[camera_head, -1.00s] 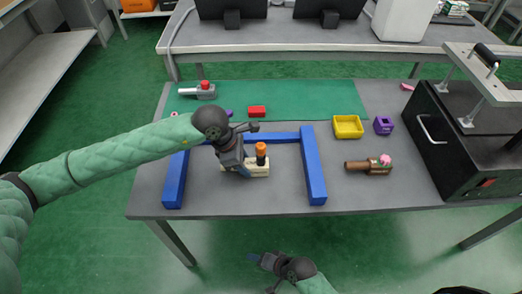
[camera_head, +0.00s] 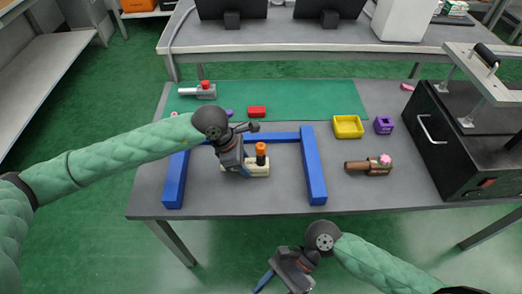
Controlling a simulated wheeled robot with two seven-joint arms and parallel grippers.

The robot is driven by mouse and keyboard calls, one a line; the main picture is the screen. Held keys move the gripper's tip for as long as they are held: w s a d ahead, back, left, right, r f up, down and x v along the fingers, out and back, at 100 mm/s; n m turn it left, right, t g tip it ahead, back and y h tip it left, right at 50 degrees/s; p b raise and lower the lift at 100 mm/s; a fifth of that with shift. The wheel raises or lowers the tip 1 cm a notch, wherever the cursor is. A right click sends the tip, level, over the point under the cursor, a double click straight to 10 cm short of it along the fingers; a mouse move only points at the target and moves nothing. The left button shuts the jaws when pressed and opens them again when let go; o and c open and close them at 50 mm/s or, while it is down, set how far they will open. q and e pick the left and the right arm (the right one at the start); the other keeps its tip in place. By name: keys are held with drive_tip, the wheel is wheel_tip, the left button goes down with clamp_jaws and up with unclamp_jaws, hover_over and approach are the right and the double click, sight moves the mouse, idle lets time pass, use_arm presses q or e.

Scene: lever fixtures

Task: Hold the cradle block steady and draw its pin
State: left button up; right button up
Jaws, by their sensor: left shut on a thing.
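The cradle block (camera_head: 259,170) is a cream block on the grey table, inside the blue frame. Its pin (camera_head: 261,149) stands upright in it, with an orange top and a dark lower part. My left gripper (camera_head: 243,170) is shut on the left part of the cradle block, and its fingers hide that part. My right gripper (camera_head: 272,279) is in front of the table's near edge, apart from the block. One blue finger of it shows, and its opening is unclear.
A blue three-sided frame (camera_head: 314,170) surrounds the block at the left, back and right. A brown fixture with a pink knob (camera_head: 371,166), a yellow tray (camera_head: 348,127) and a purple block (camera_head: 383,125) lie right. A black machine (camera_head: 455,150) stands at the far right.

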sight(261, 152)
drive_tip(key=w+r+t+h, duration=0.1)
drive_tip(key=w+r, duration=0.2)
drive_tip(key=w, duration=0.3)
drive_tip(key=w+d+r+m+t+h, duration=0.1)
drive_tip(key=w+r, duration=0.2)
drive_tip(key=w, duration=0.4)
drive_tip(key=w+d+r+m+t+h, duration=0.1)
drive_tip(key=w+r, duration=0.3)
drive_tip(key=w, duration=0.3)
drive_tip(key=shift+w+d, duration=0.1)
drive_tip(key=shift+d, duration=0.1)
drive_tip(key=w+d+r+m+t+h, duration=0.15)
drive_tip(key=w+r+m+t, duration=0.3)
drive_tip(key=w+r, duration=0.95)
drive_tip(key=shift+n+h, duration=0.25)
drive_tip(key=shift+n, duration=0.1)
drive_tip(key=shift+x, duration=6.2)
drive_tip(key=shift+a, duration=0.1)
clamp_jaws()
